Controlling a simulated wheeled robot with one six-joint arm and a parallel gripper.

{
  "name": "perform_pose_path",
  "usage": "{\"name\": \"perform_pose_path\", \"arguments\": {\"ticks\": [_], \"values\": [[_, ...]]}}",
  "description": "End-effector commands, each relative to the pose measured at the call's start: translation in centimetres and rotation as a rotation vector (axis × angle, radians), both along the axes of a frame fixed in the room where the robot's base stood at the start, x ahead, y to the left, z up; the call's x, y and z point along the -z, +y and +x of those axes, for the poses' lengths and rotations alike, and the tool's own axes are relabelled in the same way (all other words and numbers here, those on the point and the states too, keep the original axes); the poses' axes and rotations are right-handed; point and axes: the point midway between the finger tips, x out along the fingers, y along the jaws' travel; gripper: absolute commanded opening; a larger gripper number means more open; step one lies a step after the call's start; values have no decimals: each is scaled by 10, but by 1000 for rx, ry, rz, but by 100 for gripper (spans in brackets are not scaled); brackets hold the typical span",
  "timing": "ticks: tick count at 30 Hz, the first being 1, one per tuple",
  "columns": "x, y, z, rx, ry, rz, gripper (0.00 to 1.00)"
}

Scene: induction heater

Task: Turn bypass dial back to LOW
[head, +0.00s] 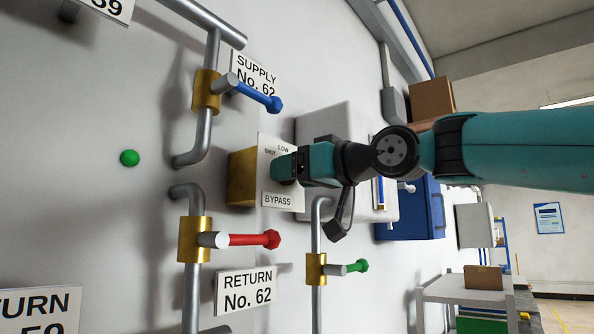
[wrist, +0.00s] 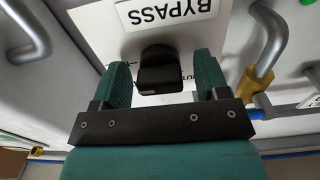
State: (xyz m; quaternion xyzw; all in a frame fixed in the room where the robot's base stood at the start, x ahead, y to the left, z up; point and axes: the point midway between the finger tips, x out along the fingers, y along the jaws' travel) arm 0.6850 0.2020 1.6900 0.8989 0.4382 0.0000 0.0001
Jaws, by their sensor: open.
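The bypass dial (wrist: 160,72) is a black knob on a white plate marked BYPASS (wrist: 152,14) in the wrist view. In the head view the plate (head: 278,201) sits on a brass box (head: 241,178) and shows the words LOW and SHUT. My gripper (head: 284,167) hides the dial there. In the wrist view my gripper (wrist: 162,64) is open, with one green finger on each side of the dial and a gap on both sides. Which mark the dial points at cannot be told.
A blue-handled supply valve (head: 258,97) is above the plate, and a red-handled return valve (head: 252,239) is below. A green-handled valve (head: 345,267) is at the lower right. A grey cabinet (head: 325,118) stands behind my gripper. A green button (head: 129,158) is at left.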

Motion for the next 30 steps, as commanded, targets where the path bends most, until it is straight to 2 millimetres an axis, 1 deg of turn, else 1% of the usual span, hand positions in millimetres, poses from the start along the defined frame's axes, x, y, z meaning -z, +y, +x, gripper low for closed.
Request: {"name": "perform_pose_path", "arguments": {"ticks": [1, 7, 8, 14, 19, 23, 30], "values": [[0, 0, 0, 0, 0, 0, 66], [0, 0, 0, 0, 0, 0, 20], [0, 0, 0, 0, 0, 0, 19], [0, -1, 0, 0, -8, -6, 19], [1, -1, 0, 0, -47, -36, 19], [2, 0, 0, -1, -107, -80, 19], [3, 0, 0, -1, -267, -206, 19]]}}
